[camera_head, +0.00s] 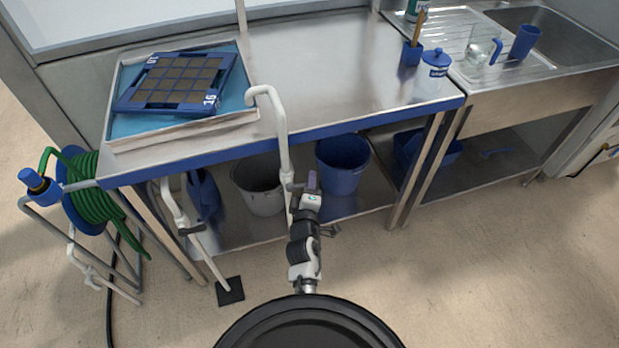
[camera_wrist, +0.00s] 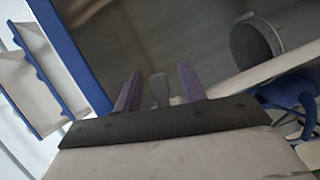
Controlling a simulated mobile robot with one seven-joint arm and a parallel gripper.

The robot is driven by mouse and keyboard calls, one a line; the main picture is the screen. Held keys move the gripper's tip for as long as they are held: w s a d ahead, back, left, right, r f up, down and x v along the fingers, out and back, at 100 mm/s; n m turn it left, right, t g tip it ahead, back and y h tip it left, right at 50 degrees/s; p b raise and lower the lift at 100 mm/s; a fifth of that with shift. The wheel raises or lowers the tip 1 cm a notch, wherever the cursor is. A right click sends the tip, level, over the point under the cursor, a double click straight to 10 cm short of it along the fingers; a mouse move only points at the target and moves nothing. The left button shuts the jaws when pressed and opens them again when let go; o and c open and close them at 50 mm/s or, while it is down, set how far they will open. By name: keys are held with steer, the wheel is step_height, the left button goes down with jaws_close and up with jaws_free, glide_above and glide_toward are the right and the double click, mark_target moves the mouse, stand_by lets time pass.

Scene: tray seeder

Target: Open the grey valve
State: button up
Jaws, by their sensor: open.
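A white pipe (camera_head: 281,130) with a hooked top stands at the front of the steel table. A grey fitting, which looks like the valve (camera_head: 293,186), is on its lower part beside my gripper. My gripper (camera_head: 312,181) is at this height, just right of the pipe. In the wrist view my gripper (camera_wrist: 160,88) has its two purple fingers apart. A small grey lever-like piece (camera_wrist: 158,90) shows between them; I cannot tell whether they touch it. A second white pipe (camera_head: 175,208) with a dark grey handle (camera_head: 190,230) stands to the left.
The steel table (camera_head: 320,60) has a blue front edge and carries a tray (camera_head: 125,88) with a blue seed tray (camera_head: 140,104). A grey bucket (camera_head: 262,195) and a blue bucket (camera_head: 342,170) sit beneath. A green hose reel (camera_head: 92,190) is left. Floor at right is clear.

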steer(key=shift+r, duration=0.1)
steer(key=shift+c, duration=0.2)
jaws_close()
